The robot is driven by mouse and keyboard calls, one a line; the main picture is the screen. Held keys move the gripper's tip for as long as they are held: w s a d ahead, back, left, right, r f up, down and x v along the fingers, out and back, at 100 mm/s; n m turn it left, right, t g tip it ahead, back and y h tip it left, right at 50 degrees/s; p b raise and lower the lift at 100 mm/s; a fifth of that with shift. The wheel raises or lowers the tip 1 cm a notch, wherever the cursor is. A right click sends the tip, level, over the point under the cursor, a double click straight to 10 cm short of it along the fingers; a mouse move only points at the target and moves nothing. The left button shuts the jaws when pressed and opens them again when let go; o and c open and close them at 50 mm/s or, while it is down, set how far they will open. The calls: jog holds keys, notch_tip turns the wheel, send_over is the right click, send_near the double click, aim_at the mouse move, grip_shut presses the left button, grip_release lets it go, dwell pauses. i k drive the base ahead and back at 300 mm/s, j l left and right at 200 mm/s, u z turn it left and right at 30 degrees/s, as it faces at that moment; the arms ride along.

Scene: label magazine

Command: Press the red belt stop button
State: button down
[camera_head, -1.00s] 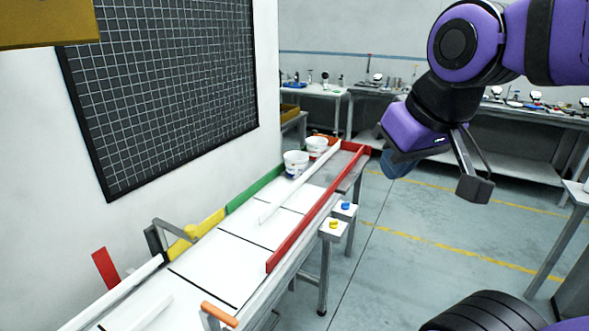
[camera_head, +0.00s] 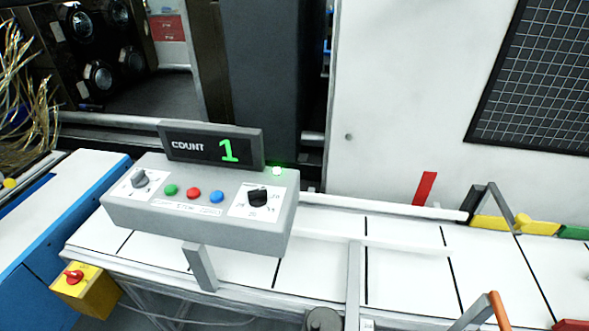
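A grey control box (camera_head: 125,208) stands over the white conveyor belt (camera_head: 410,273) in the head view. Its sloped face carries a red button (camera_head: 193,193) between a green button (camera_head: 170,190) and a blue button (camera_head: 217,196). The lettering below the buttons is too small to read. My gripper is not in this view.
A yellow box with a red rotary switch (camera_head: 74,276) hangs at the lower left by a blue-sided table (camera_head: 50,225). A grey post (camera_head: 200,267) stands before the control box. An orange-handled lever (camera_head: 499,311) and a grey bracket (camera_head: 487,202) are at the right.

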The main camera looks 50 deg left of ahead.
aim_at(193, 193)
jog(key=u, duration=0.45)
jog(key=j+u, duration=0.1)
jog(key=u, duration=0.8)
jog(key=i+u, duration=0.1)
jog(key=u, duration=0.8)
